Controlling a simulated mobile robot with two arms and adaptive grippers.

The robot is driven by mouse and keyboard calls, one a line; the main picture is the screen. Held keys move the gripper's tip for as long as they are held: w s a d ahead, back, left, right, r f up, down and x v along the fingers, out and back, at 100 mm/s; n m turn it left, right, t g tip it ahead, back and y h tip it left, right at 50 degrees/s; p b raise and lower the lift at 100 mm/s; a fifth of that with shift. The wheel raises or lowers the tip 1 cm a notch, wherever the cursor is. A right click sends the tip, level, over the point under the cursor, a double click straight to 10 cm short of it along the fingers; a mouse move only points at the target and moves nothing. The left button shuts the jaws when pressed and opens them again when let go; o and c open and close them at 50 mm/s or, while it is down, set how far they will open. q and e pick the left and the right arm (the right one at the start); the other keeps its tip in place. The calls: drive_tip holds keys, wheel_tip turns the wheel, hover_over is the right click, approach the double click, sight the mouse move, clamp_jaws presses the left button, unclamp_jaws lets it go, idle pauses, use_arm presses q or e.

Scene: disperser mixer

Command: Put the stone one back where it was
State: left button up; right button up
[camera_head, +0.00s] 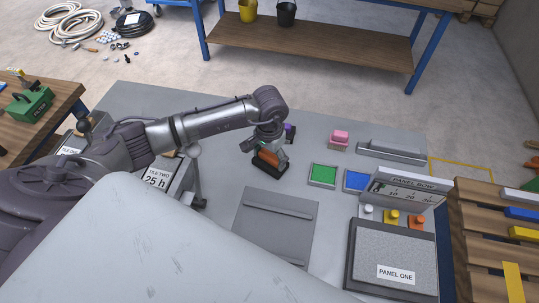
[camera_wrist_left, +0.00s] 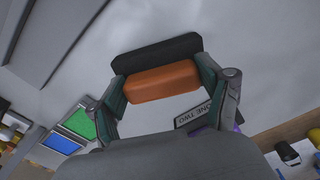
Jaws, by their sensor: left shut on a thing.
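My left gripper (camera_head: 268,158) is shut on an orange block (camera_wrist_left: 160,80), with one finger at each end of it. The orange block (camera_head: 267,158) also shows in the head view, low over the grey table. A black block or base (camera_wrist_left: 155,55) lies along its side; I cannot tell whether the two are joined. No readable label shows on the orange block. A purple block (camera_head: 290,132) stands just behind the gripper in the head view. My right gripper is not in view.
A pink block stack (camera_head: 339,140), a green pad (camera_head: 322,175) and a blue pad (camera_head: 356,180) are to the right. A flat grey tray (camera_head: 272,228) lies in front. Panel one (camera_head: 393,255) and upright panel box (camera_head: 408,188) stand at right. Tile two (camera_head: 157,178) is left.

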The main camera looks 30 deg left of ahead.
sight(270, 156)
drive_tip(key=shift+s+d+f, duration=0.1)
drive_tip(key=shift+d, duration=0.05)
use_arm(q)
drive_tip(key=shift+f, duration=0.15)
drive_tip(key=o, duration=1.1)
drive_tip(key=shift+c, duration=0.2)
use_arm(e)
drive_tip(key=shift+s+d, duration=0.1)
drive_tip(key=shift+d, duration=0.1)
use_arm(q)
drive_tip(key=shift+r, duration=0.35)
wheel_tip(270, 156, up, 12)
drive_tip(key=b, duration=0.3)
drive_tip(key=shift+f, duration=0.15)
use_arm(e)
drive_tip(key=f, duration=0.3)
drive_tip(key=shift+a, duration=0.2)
